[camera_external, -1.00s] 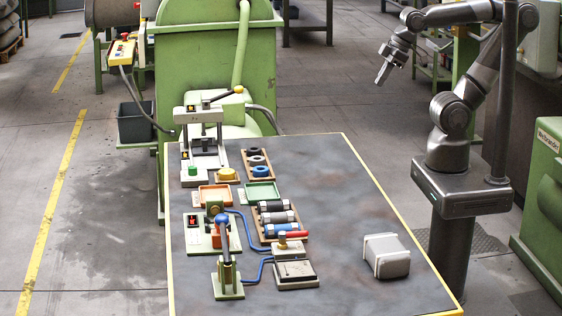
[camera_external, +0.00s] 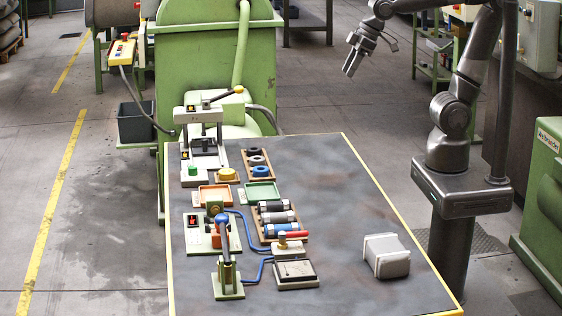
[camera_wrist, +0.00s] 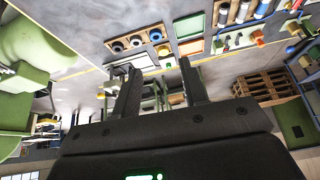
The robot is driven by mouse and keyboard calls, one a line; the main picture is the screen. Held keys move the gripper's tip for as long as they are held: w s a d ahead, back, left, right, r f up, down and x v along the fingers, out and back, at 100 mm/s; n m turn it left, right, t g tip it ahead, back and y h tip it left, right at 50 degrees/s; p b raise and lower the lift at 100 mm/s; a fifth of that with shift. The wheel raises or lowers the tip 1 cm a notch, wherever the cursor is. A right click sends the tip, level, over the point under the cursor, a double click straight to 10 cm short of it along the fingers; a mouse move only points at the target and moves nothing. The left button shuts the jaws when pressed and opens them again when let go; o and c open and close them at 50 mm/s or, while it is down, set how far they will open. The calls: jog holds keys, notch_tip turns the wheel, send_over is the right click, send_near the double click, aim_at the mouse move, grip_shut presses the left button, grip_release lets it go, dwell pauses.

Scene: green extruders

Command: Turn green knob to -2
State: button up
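A small green knob (camera_external: 193,170) stands on a pale base at the left side of the table, in front of the grey press. I cannot read any scale or setting on it. My gripper (camera_external: 351,68) is in the air beyond the table's far right edge, well away from the knob and touching nothing. In the wrist view the two dark fingers of my gripper (camera_wrist: 158,66) are spread apart with nothing held between them. The table shows at the top of that view, and the green knob is too small there to tell for certain.
The grey table (camera_external: 350,205) holds a press (camera_external: 202,125), a yellow knob (camera_external: 227,174), rings on a wooden tray (camera_external: 257,157), cylinders (camera_external: 277,217) and a lever device (camera_external: 226,262). A pale box (camera_external: 386,256) sits at the right. The table's middle is clear.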

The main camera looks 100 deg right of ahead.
jog(key=shift+o, duration=0.7)
jog(key=w, duration=1)
jog(key=shift+d+r, duration=0.2)
jog(key=shift+d, duration=0.05)
jog(key=m, duration=0.2)
send_over(193, 167)
jog(key=s, duration=0.5)
notch_tip(193, 167, down, 19)
jog(key=shift+g, duration=0.4)
jog(key=x, duration=1.2)
jog(key=shift+c, duration=0.2)
jog(key=c, duration=0.9)
